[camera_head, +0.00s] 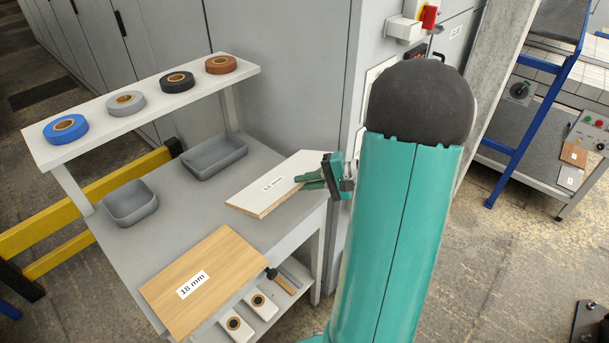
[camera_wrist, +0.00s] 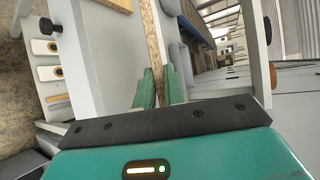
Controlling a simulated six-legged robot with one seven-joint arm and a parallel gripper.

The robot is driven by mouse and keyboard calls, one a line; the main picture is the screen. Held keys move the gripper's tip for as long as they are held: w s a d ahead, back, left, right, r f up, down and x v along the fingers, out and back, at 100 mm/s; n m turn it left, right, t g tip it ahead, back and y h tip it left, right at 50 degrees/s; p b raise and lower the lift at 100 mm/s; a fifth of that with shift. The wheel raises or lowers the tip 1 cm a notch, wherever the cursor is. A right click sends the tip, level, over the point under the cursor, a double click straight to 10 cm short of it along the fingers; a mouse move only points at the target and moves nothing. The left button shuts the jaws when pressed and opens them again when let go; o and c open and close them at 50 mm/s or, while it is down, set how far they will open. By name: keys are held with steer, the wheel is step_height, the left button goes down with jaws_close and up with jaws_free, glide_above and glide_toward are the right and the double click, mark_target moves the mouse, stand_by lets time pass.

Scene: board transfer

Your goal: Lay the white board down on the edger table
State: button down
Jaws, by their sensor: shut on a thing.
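The white board (camera_head: 262,188) has a brown core edge and a thickness label, not clearly legible. It is at the back right of the grey workbench (camera_head: 170,217). My gripper (camera_head: 314,179) is shut on its right end. In the wrist view the board's brown edge (camera_wrist: 155,38) runs between the two green fingers (camera_wrist: 159,88). I cannot tell whether the board touches the bench or hangs just above it. At the far right is a machine table with a pale gridded top (camera_head: 566,75), partly cut off; no label names it as the edger.
A wood-coloured board (camera_head: 212,275) marked 18 mm lies at the bench front. Two grey trays (camera_head: 215,157) stand behind it. A raised shelf (camera_head: 140,98) holds several tape rolls. A blue frame (camera_head: 532,120) stands before the right-hand machine. Open floor lies between bench and machine.

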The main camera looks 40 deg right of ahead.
steer(key=shift+w+f, duration=0.1)
steer(key=shift+f, duration=2.7)
steer(key=shift+f, duration=0.25)
steer(key=c, duration=1.4)
jaws_free()
steer(key=shift+o, duration=0.2)
steer(key=shift+s+d+r+g+h, duration=0.1)
steer(key=shift+r+g+h, duration=0.05)
steer(key=shift+g+h, duration=0.8)
steer(key=shift+s+d+r+g+h, duration=0.1)
steer(key=shift+s+r+g+h, duration=0.05)
steer(key=shift+g+h, duration=0.8)
steer(key=shift+s+d+r+g+h, duration=0.1)
steer(key=shift+r+g+h, duration=0.05)
steer(key=shift+g+h, duration=0.8)
